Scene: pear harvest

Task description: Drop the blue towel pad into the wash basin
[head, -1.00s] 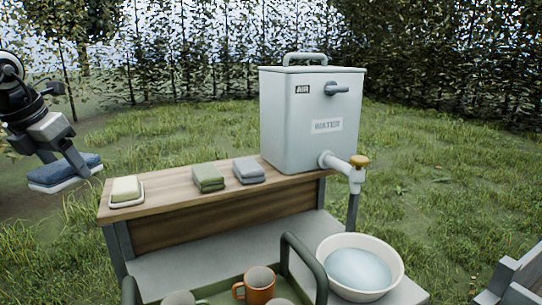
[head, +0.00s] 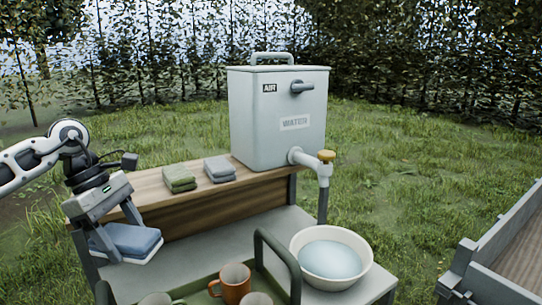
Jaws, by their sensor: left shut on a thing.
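My left gripper (head: 120,232) is shut on the blue towel pad (head: 133,241), a folded blue pad with a pale underside. It holds the pad in front of the left end of the wooden shelf, above the grey lower shelf. The wash basin (head: 297,243) is a round cream bowl with pale blue water in it. It stands on the lower shelf at the right, under the tap, well to the right of the pad. My right gripper is not in view.
A water tank (head: 277,118) with a tap (head: 322,172) stands on the wooden shelf (head: 150,185). Green (head: 179,178) and grey (head: 219,168) folded towels lie on that shelf.

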